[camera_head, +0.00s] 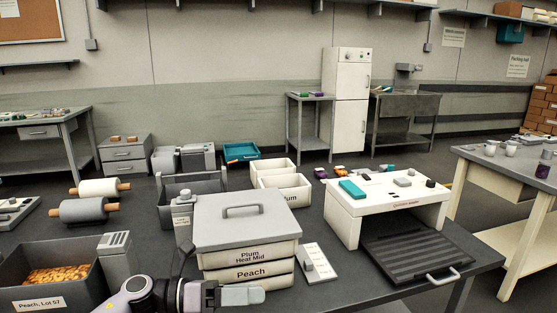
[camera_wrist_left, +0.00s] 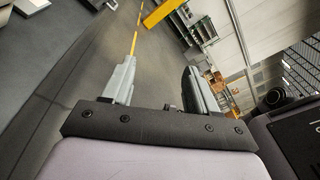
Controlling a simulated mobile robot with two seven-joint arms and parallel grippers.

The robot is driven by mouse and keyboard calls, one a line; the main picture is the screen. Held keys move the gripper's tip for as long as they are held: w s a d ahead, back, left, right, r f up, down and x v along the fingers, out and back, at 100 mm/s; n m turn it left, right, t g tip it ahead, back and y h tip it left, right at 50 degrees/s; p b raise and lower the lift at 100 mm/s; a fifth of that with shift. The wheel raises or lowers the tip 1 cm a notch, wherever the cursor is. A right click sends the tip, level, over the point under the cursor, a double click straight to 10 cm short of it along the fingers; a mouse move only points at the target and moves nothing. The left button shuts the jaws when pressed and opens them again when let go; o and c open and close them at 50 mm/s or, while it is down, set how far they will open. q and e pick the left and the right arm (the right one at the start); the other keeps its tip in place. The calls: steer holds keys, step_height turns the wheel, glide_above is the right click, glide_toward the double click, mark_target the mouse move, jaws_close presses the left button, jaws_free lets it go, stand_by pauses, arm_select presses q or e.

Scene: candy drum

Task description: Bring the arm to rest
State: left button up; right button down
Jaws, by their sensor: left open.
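My left arm comes in at the bottom of the head view. Its gripper (camera_head: 256,296) points right, in front of the stacked box labelled Plum and Peach (camera_head: 247,235). In the left wrist view my left gripper (camera_wrist_left: 160,76) has its two grey fingers apart, with only distant floor and shelving between them. It holds nothing that I can see. That view is tilted. My right gripper shows in neither view.
A tray of orange candy (camera_head: 55,274) labelled Peach stands at the bottom left. A white bench unit (camera_head: 350,205) and a dark ribbed tray with a handle (camera_head: 415,256) stand to the right. A small white switch block (camera_head: 315,262) lies beside the stacked box.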

arm_select(q)
steer(key=s+a+f+m+t+y, duration=0.2)
steer(key=s+a+f+m+y, duration=0.3)
steer(key=m, duration=0.5)
steer(key=s+a+f+m+t+y+p, duration=0.1)
steer(key=s+a+f+m+t+y, duration=0.2)
steer(key=s+f+m, duration=0.6)
steer(key=s+a+f+m+t+y, duration=0.3)
steer(key=s+a+f+m+y, duration=0.3)
steer(key=f+m, duration=0.3)
steer(key=shift+s+a+f+m+y, duration=0.15)
steer(key=shift+s+a+m+y, duration=0.3)
steer(key=shift+s+m, duration=0.5)
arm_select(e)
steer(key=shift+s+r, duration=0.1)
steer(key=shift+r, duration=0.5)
arm_select(q)
steer(key=shift+w+d, duration=0.1)
steer(key=shift+w, duration=0.1)
